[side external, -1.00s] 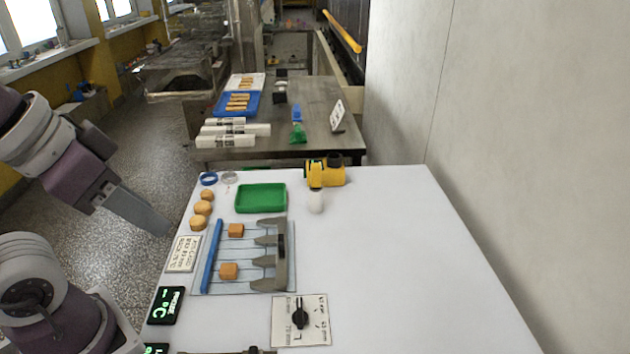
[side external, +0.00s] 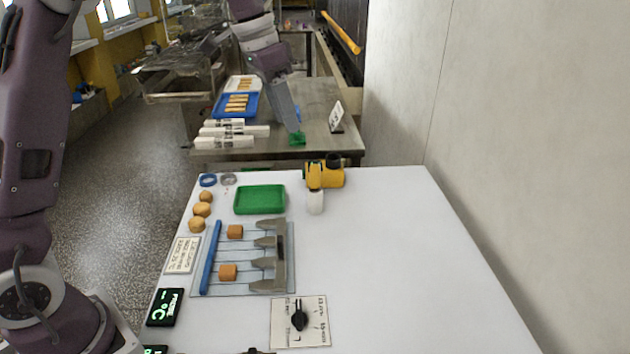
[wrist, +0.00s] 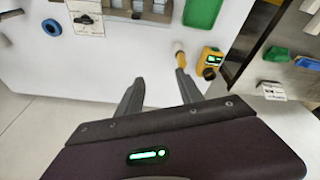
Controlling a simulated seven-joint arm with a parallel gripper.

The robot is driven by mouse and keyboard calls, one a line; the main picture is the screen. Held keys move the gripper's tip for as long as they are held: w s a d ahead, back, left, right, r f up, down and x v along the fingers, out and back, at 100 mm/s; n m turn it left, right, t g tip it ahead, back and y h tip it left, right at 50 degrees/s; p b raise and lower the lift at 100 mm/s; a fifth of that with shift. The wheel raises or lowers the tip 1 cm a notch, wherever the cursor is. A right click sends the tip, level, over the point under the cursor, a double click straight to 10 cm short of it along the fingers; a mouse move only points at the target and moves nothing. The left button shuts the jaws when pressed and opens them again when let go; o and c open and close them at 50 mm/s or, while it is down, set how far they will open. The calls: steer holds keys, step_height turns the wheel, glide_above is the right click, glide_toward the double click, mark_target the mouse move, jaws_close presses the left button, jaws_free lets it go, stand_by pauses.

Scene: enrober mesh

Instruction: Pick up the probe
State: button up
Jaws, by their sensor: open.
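A yellow device (side external: 325,174) with a dark round part stands at the far end of the white table; the wrist view shows its small green display (wrist: 210,60). Beside it is a white upright cylinder (side external: 316,202). In the wrist view a small yellow-handled piece (wrist: 180,57), possibly the probe, shows just beyond my right fingertip; I cannot tell for certain. My gripper (wrist: 160,80) is open and empty, its fingers pointing towards the white table. In the side view my gripper (side external: 295,132) is raised, above and beyond the yellow device in the picture.
A green tray (side external: 260,200), a rack with blue bar (side external: 211,257), orange-brown pieces (side external: 202,210), a dial plate (side external: 300,322) and a black display (side external: 165,307) occupy the table's left side. Its right side is clear. A wall (side external: 520,150) stands at right.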

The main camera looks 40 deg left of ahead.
mark_target(314, 166)
steer(key=w+f+m, duration=0.1)
steer(key=w+f, duration=0.2)
steer(key=w+f+m+g, duration=0.1)
steer(key=w+f, duration=0.2)
steer(key=w+f+m, duration=0.1)
steer(key=w+f, duration=0.1)
steer(key=f, duration=0.2)
steer(key=shift+w+a+m+y, duration=0.4)
steer(key=f, duration=0.8)
steer(key=shift+w, duration=0.4)
steer(key=shift+r, duration=0.1)
jaws_close()
